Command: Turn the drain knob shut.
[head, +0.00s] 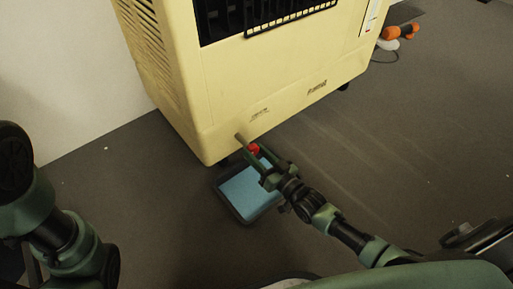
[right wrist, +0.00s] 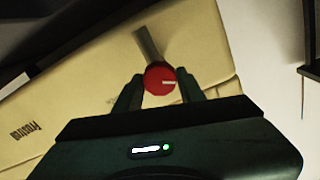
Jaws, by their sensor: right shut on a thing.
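The drain knob is a round red cap (head: 254,148) low on the front of a cream-yellow machine (head: 210,110). In the right wrist view the red knob (right wrist: 160,78) sits between my two fingertips, with a white mark on its face and a grey pipe (right wrist: 147,43) running out from behind it. My right gripper (head: 256,160) is shut on the knob. A dark tray with light blue liquid (head: 250,194) lies on the floor beneath the knob and gripper. My left gripper is out of view; only my left arm shows at the left.
The machine stands on a dark floor (head: 400,150) beside a white wall (head: 60,80). An orange tool (head: 398,32) lies on the floor at the upper right. The floor right of the machine is mostly clear.

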